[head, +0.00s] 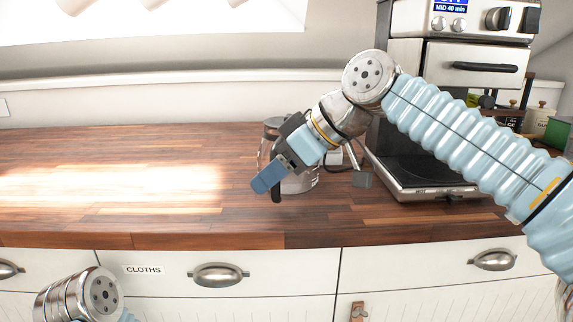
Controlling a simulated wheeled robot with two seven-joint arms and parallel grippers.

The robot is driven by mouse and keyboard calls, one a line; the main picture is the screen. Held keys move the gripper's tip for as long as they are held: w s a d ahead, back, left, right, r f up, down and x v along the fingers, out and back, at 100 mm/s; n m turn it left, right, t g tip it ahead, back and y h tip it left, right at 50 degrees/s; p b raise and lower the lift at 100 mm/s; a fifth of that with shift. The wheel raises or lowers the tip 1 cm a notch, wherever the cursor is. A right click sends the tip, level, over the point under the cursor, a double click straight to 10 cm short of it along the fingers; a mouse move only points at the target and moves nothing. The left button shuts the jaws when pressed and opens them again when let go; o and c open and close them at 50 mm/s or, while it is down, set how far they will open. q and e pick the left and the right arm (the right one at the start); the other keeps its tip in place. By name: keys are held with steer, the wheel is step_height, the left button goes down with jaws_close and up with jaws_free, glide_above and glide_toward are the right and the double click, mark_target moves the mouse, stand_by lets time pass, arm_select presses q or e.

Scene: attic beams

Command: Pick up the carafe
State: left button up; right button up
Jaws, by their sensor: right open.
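The carafe (301,184) stands on the wooden counter near the middle of the head view, a clear glass vessel. My right gripper (270,180) is in front of it and covers much of its middle, so the handle and its exact outline are hard to make out. The right gripper is open, with a blue finger pointing down and left. I cannot tell whether it touches the carafe. Of my left arm only a metal joint shows at the bottom left; its gripper is out of view.
A steel oven (455,75) with knobs stands on the right, its lower tray close to the carafe. Jars (540,118) stand behind it at the far right. The wooden counter (120,185) is clear on the left. White drawers (220,300) run below its front edge.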

steer(key=shift+x, duration=0.9)
jaws_close()
steer(key=shift+r, duration=0.1)
